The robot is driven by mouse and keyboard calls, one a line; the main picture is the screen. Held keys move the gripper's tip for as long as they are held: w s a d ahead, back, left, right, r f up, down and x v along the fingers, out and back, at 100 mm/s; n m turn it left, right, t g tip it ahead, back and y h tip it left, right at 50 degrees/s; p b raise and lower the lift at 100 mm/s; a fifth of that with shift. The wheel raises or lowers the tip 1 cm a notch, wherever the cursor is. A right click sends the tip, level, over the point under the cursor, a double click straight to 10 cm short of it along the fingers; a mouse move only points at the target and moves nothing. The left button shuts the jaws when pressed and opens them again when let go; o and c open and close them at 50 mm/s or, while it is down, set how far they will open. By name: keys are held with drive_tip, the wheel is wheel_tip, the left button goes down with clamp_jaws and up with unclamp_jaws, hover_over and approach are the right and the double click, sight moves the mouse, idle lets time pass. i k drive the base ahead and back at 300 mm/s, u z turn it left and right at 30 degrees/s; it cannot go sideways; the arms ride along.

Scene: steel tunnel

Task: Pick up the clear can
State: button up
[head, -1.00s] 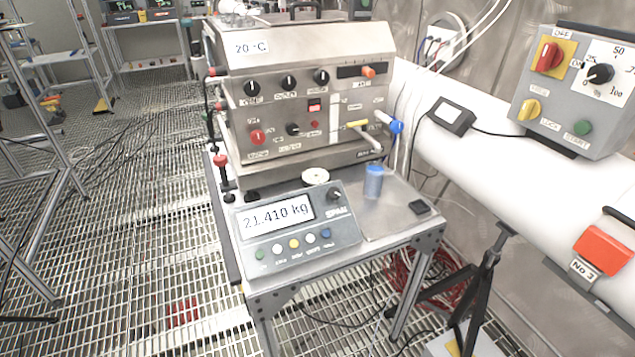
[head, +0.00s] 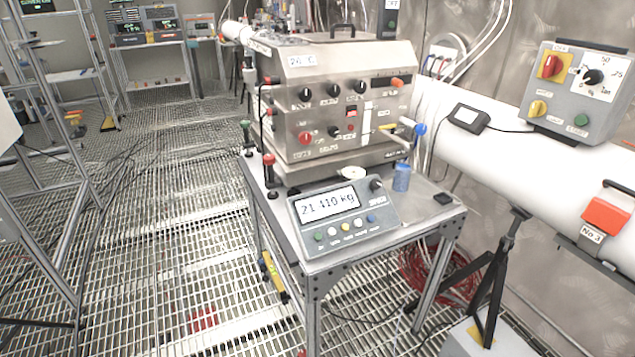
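A small bluish see-through can with a blue top (head: 401,178) stands upright on the steel table (head: 425,212), right of the scale display and in front of the metal control box. It is the only thing I see that could be the clear can. My gripper is not in view, and nothing touches the can.
The scale display (head: 345,212) reads 21.410 kg. The control box (head: 335,100) with knobs and levers stands behind. A white pipe (head: 500,150) and a black tripod (head: 500,265) are to the right. Open grating floor (head: 160,250) lies to the left.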

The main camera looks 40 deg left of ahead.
sight(403, 169)
drive_tip(key=u, duration=0.6)
drive_tip(key=i, duration=1.5)
